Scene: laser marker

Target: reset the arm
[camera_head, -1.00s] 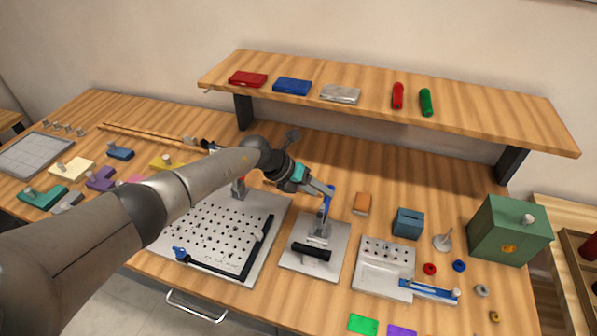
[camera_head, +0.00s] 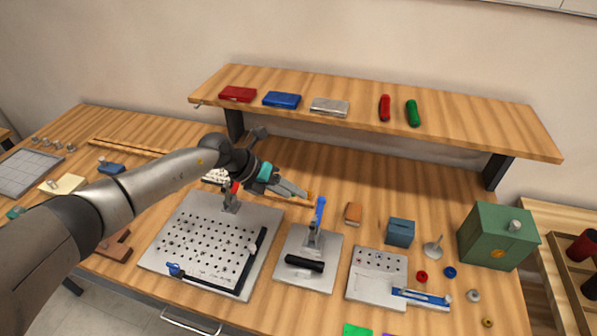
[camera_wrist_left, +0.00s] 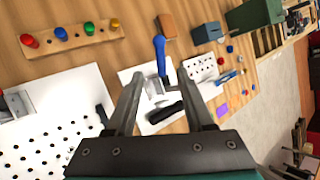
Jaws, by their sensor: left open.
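My left gripper (camera_head: 304,194) is above the workbench, near the top of a blue lever (camera_head: 320,210) on a small metal plate (camera_head: 292,275). In the left wrist view my left gripper (camera_wrist_left: 157,88) is open, with its two fingers apart. The blue lever (camera_wrist_left: 160,55) stands between and beyond the fingertips, and I see nothing held. A black cylindrical handle (camera_head: 304,263) lies low on the same plate. My right gripper does not show in either view.
A perforated plate (camera_head: 160,262) lies left of the lever plate. A smaller holed plate (camera_head: 362,290), a blue box (camera_head: 400,232) and a green box (camera_head: 497,236) stand to the right. A raised wooden shelf (camera_head: 455,125) spans the back.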

